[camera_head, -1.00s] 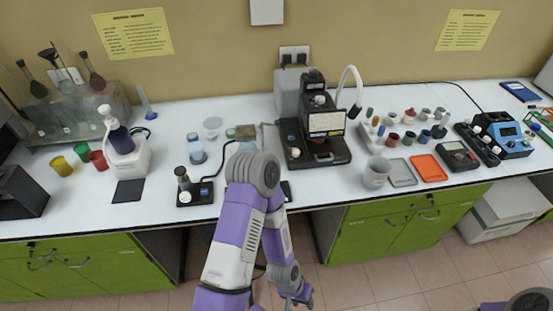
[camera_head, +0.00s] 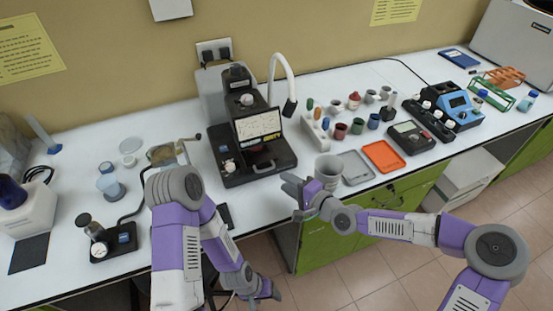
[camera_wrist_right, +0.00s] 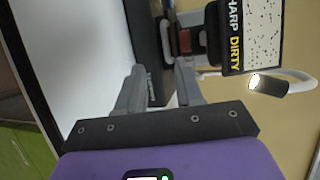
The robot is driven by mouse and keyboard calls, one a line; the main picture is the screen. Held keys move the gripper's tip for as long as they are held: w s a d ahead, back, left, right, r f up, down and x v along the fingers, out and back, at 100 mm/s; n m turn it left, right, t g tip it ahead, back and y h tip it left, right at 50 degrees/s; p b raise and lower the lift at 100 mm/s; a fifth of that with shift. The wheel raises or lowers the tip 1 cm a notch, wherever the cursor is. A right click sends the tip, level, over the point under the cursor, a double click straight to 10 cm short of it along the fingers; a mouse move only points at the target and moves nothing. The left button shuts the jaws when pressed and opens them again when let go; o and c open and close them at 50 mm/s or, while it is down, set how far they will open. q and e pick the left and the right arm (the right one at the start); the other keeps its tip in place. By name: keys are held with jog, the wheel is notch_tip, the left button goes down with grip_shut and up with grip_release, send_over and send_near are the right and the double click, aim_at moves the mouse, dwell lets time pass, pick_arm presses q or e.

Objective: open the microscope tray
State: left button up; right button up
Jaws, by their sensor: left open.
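The black microscope (camera_head: 227,168) stands on the white counter, its small screen (camera_head: 258,126) facing front. In the right wrist view, the screen (camera_wrist_right: 264,35) shows specks and the words "SHARP" and "DIRTY". A reddish-brown part (camera_wrist_right: 184,41) lies in the microscope beyond my fingertips; I cannot tell whether it belongs to the tray. The tray's edges are not clear in either view. My right gripper (camera_head: 291,195) is in front of the microscope, right of its base, open and empty; its spread fingers (camera_wrist_right: 160,82) point toward the microscope. My left gripper (camera_head: 266,291) hangs low below the counter, open.
A white curved lamp (camera_head: 283,62) rises behind the microscope. A dark flat object (camera_head: 225,215) lies near the counter's front edge.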

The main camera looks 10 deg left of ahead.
jog(key=shift+w+a+r, duration=0.15)
jog(key=shift+a+r, duration=0.05)
jog(key=shift+r, duration=0.2)
jog(key=shift+a+r, duration=0.1)
jog(key=shift+a, duration=0.25)
jog(key=shift+b+x, duration=0.55)
jog(key=shift+x, duration=2.5)
jog(key=shift+a, duration=0.1)
grip_shut()
